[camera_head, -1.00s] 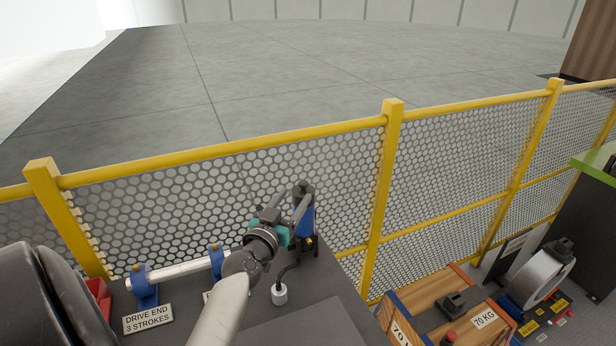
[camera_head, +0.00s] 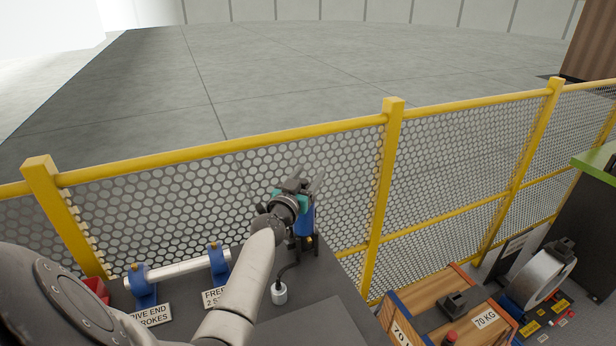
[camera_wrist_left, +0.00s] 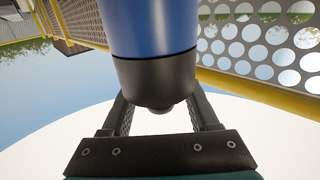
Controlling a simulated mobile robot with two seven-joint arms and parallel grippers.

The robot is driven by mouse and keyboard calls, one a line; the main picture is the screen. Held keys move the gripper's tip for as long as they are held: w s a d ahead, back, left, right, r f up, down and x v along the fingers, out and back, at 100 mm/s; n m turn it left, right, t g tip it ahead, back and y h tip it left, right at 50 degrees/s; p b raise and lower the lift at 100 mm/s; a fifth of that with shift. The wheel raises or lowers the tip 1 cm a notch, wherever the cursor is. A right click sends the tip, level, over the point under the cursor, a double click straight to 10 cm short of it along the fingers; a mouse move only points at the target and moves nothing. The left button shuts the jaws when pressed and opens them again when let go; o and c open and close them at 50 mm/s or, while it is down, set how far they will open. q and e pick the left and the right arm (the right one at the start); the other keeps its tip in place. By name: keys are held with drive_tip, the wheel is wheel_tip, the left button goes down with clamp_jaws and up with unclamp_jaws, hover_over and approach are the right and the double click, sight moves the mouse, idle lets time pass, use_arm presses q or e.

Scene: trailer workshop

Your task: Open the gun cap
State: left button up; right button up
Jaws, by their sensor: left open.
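The grease gun (camera_head: 308,219) has a blue body and stands upright near the fence, with its top partly hidden by my left gripper (camera_head: 309,185). In the left wrist view its blue barrel (camera_wrist_left: 150,25) comes in from the top and ends in the black cap (camera_wrist_left: 153,78). My left gripper is open, with one finger on either side of the cap in that view. The fingertips are partly hidden by the cap, and I cannot tell whether they touch it. My right gripper is not in view.
A yellow fence (camera_head: 392,160) with perforated panels runs close behind the gun. A white shaft on blue stands (camera_head: 145,287) is at left on the dark bench (camera_head: 310,310). A wooden crate (camera_head: 430,292) is at right.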

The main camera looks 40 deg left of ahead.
use_arm(q)
clamp_jaws()
idle(0.3)
idle(0.3)
drive_tip(key=w+a+f+n+g+h+b, duration=0.2)
drive_tip(key=a+f+n+g+h+b, duration=0.2)
drive_tip(key=n+g+h+b, duration=0.4)
drive_tip(key=a+g+h+b, duration=0.1)
drive_tip(key=b, duration=0.2)
drive_tip(key=shift+w+a+n, duration=0.15)
drive_tip(key=shift+w+n, duration=0.15)
idle(2.0)
